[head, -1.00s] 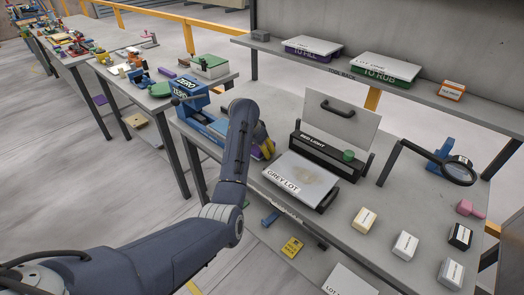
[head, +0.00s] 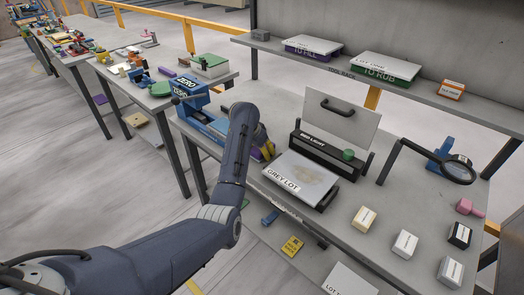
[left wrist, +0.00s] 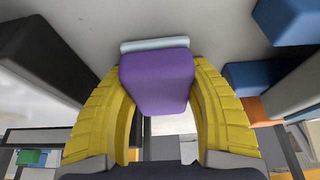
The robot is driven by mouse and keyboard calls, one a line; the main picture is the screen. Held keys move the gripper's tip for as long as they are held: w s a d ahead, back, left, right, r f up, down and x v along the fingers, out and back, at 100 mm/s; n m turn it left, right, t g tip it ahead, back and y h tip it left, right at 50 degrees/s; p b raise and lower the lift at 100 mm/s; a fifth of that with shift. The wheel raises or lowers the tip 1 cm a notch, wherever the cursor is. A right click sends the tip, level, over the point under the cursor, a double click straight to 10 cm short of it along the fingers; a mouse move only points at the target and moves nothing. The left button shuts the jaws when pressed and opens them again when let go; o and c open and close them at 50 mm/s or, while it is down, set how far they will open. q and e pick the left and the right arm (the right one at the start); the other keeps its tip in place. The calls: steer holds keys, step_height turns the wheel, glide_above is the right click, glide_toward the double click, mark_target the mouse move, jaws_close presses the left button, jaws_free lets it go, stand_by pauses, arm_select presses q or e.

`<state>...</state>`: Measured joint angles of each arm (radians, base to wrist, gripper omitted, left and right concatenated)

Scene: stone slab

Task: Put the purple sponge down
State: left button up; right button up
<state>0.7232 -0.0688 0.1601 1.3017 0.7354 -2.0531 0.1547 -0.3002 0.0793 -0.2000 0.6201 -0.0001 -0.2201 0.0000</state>
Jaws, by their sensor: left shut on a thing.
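The purple sponge (left wrist: 157,82) is between the two yellow fingers of my left gripper (left wrist: 160,110) in the left wrist view. The gripper is shut on it. A pale grey-blue strip shows along the sponge's far edge. Whether the sponge touches the bench I cannot tell. My right gripper is not in view.
The blue vise (head: 190,97) stands left of the gripper. The grey lot plate (head: 300,178) and the black bed light box (head: 328,155) are close on its right.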

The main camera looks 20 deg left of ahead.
arm_select(q)
steer(key=o, duration=1)
steer(key=shift+s+f, duration=0.15)
steer(key=shift+f, duration=0.25)
steer(key=shift+r, duration=0.2)
steer(key=shift+w+v, duration=0.2)
steer(key=shift+v, duration=4.3)
steer(key=shift+w+v, duration=0.2)
steer(key=shift+v, duration=4.25)
steer(key=shift+r, duration=0.25)
